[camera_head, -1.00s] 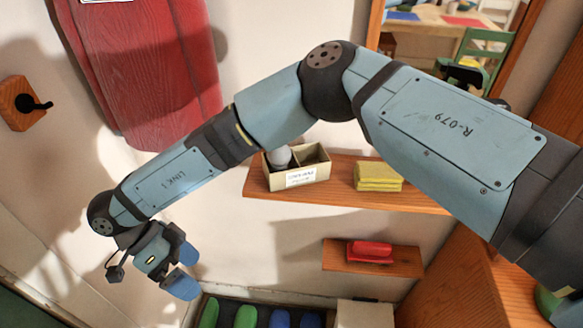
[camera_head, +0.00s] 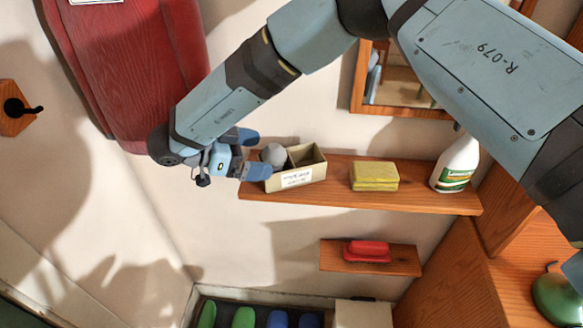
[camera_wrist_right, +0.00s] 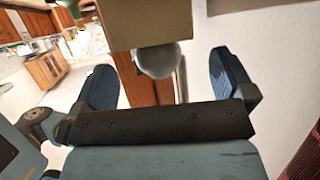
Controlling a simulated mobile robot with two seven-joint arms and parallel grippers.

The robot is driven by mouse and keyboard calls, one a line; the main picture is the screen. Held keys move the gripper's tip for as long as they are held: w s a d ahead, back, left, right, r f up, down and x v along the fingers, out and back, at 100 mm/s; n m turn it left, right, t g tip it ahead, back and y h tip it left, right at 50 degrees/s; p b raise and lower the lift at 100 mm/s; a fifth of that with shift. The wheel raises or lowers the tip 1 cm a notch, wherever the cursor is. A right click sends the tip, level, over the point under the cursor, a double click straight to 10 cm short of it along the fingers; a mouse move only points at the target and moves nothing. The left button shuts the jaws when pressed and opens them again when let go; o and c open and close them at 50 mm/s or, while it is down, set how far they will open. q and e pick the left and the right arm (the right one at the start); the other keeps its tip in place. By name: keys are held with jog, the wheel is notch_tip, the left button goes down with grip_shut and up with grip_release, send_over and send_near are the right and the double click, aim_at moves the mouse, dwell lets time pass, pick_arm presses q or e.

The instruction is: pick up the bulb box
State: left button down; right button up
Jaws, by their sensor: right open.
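The bulb box (camera_head: 297,180) is a small beige open box with a label on its front and two compartments. It stands on the left end of the wooden wall shelf. A pale grey bulb (camera_head: 273,154) sits in its left compartment; the right one looks empty. My right gripper (camera_head: 254,155) is open at the box's left end, fingers pointing right. The near finger overlaps the box's left edge in the head view; I cannot tell whether it touches. In the right wrist view, the box (camera_wrist_right: 148,22) and bulb (camera_wrist_right: 158,62) show between and beyond the open fingers (camera_wrist_right: 165,80). My left gripper is out of view.
Yellow sponges (camera_head: 374,176) and a white spray bottle (camera_head: 456,163) stand farther right on the shelf (camera_head: 420,202). A lower shelf (camera_head: 340,264) holds a red object (camera_head: 367,251). A red panel (camera_head: 130,65) hangs left, near my right forearm.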

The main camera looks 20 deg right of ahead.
aim_at(278, 159)
jog(key=x, duration=0.5)
jog(key=shift+s+d+f+p, duration=0.15)
jog(key=shift+s+f+p, duration=0.05)
jog(key=shift+f+p, duration=0.15)
jog(key=shift+r, duration=0.1)
jog(key=c, duration=0.9)
